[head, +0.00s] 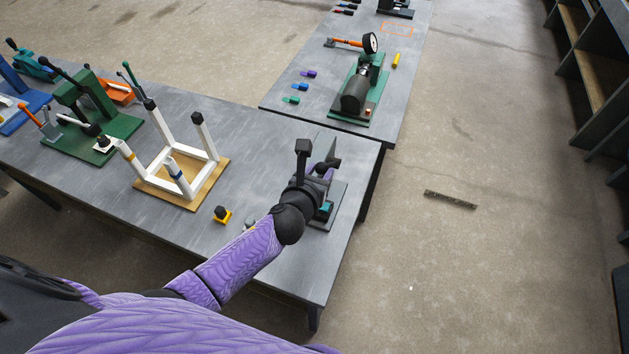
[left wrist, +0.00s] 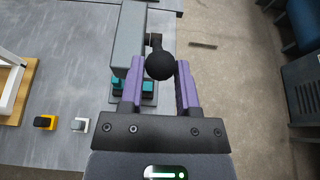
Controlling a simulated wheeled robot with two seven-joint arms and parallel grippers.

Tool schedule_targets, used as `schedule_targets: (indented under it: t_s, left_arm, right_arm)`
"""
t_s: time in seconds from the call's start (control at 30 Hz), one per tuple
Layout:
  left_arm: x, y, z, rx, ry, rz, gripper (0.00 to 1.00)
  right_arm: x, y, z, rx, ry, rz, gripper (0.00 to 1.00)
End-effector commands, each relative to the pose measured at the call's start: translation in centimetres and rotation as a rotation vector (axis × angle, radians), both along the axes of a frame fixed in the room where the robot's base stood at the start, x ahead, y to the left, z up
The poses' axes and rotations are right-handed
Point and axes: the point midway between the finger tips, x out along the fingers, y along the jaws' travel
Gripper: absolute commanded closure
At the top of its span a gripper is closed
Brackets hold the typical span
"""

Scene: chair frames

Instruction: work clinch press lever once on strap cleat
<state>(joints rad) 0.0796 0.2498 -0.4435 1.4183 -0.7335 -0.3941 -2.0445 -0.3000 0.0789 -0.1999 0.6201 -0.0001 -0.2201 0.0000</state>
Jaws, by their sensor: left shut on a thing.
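The clinch press stands at the right end of the near table. Its grey body (left wrist: 130,35) and teal parts (left wrist: 147,88) show in the left wrist view. In the head view my arm covers much of it, leaving its grey base plate (head: 338,200) in sight. The lever's black ball knob (left wrist: 160,66) sits between the purple fingers of my left gripper (left wrist: 160,82), which is shut on it; the gripper also shows in the head view (head: 325,171). I cannot make out a strap cleat for certain; the area under the press is partly hidden. My right gripper is out of view.
A yellow block with a black top (head: 221,214) and a small grey piece (left wrist: 80,125) lie left of the press. A white chair frame (head: 180,165) stands on a wooden board. A green press (head: 95,115) is farther left. A second table (head: 320,85) holds a gauge fixture.

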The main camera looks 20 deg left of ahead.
Motion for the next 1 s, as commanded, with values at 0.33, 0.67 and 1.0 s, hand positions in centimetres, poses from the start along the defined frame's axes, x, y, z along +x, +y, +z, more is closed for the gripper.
schedule_targets:
  t_s: [0.33,0.67,1.0]
  left_arm:
    - [1.3,0.0,1.4,0.000,-0.005,0.000,0.97]
    - [4.4,-0.2,3.4,0.001,-0.007,0.000,0.97]
    - [5.0,-0.2,3.5,-0.001,-0.004,0.000,0.53]
  right_arm:
    - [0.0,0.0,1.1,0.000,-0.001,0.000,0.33]
    - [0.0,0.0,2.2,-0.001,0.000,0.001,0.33]
    - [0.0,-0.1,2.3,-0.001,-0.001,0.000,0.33]
